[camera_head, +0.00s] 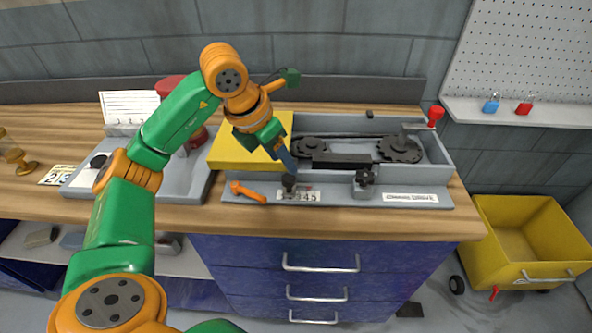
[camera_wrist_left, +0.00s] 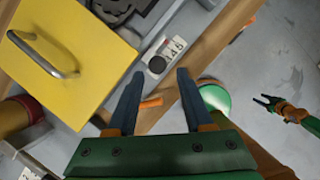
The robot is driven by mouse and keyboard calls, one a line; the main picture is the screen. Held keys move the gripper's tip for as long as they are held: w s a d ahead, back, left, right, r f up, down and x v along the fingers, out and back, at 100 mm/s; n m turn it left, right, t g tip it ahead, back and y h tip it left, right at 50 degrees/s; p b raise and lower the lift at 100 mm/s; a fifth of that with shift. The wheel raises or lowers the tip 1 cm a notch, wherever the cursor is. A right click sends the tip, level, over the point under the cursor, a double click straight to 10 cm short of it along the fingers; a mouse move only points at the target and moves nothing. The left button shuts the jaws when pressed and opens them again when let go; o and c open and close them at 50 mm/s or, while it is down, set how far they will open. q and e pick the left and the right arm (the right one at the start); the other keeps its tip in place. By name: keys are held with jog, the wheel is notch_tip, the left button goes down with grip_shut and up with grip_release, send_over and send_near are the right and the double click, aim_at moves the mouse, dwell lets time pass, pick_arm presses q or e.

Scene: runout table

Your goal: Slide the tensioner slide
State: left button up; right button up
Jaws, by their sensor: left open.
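The grey machine tray (camera_head: 420,175) holds two dark toothed wheels, a belt and a dark block (camera_head: 342,160). A black knob (camera_head: 289,183) sits at the tray's front beside a numbered scale (camera_head: 306,196); I cannot tell for certain that it is the tensioner slide's handle. The knob also shows in the left wrist view (camera_wrist_left: 157,64). My left gripper (camera_head: 284,168) is open and empty, pointing down close to the knob; its fingers (camera_wrist_left: 158,76) appear either side of it in the wrist view, without visible grip. My right gripper (camera_wrist_left: 264,100) shows small in the wrist view, its opening unclear.
A yellow cover (camera_head: 232,152) with a metal handle (camera_wrist_left: 45,56) stands left of the wheels. An orange lever (camera_head: 248,192) lies left of the scale. A red-topped post (camera_head: 436,114) stands at back right. A yellow bin (camera_head: 525,240) is on the floor.

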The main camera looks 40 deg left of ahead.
aim_at(288, 177)
pick_arm(q)
jog(key=x, duration=0.4)
jog(key=a+x, duration=0.1)
jog(key=x, duration=0.1)
jog(key=shift+s+f+p, duration=0.2)
jog(key=shift+s+p, duration=0.15)
jog(key=shift+p, duration=0.05)
jog(key=shift+w+d+f, duration=0.2)
jog(key=shift+w+f, duration=0.05)
jog(key=shift+s+a, duration=0.1)
grip_shut()
dwell(0.6)
